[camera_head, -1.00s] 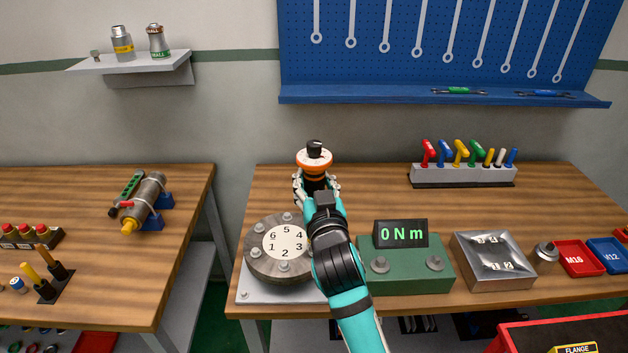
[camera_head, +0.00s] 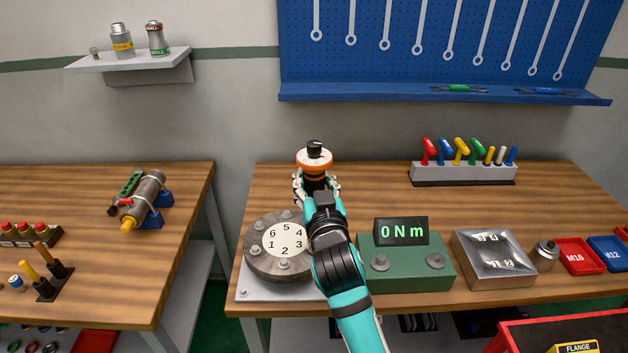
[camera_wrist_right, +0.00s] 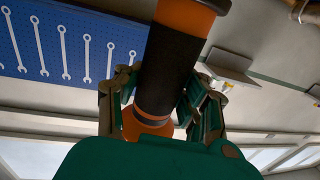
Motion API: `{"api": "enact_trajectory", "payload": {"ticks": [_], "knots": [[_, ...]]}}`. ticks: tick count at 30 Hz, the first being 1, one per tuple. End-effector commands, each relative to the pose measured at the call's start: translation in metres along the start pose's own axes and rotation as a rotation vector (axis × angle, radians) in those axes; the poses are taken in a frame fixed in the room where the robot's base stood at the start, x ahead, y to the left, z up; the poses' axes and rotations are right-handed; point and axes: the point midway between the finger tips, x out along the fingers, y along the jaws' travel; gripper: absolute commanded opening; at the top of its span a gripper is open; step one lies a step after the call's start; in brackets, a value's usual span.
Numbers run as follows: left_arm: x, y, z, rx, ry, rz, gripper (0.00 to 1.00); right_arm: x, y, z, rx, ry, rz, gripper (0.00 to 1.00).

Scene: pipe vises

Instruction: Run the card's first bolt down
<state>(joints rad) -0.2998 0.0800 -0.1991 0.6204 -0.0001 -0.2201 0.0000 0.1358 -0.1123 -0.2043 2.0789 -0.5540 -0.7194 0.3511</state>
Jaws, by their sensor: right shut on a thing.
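A round grey flange (camera_head: 262,265) with bolts around its rim and a white face numbered 1 to 6 (camera_head: 285,243) sits on a pale plate at the left of the right bench. My right gripper (camera_head: 316,188) is shut on an orange-and-black tool (camera_head: 314,160), held upright behind and right of the flange, apart from it. In the right wrist view the fingers close around the tool's black grip (camera_wrist_right: 165,70). The tool's lower end is hidden behind my arm. A card reading FLANGE (camera_head: 576,349) is partly in view at the bottom right. My left gripper is not in view.
A green torque tester (camera_head: 405,275) reads 0 Nm. A rack of coloured tools (camera_head: 463,173) stands behind. The bench's back middle is clear.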

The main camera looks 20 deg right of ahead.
Motion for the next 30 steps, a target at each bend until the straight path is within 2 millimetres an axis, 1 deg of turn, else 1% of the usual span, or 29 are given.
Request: {"api": "enact_trajectory", "payload": {"ticks": [1,30], "knots": [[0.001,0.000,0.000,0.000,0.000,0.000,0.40,0.000,0.000,-0.002,0.001,0.008,0.000,0.00],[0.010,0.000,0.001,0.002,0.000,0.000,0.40,0.000,0.000,0.010,0.001,0.007,0.000,0.00]]}}
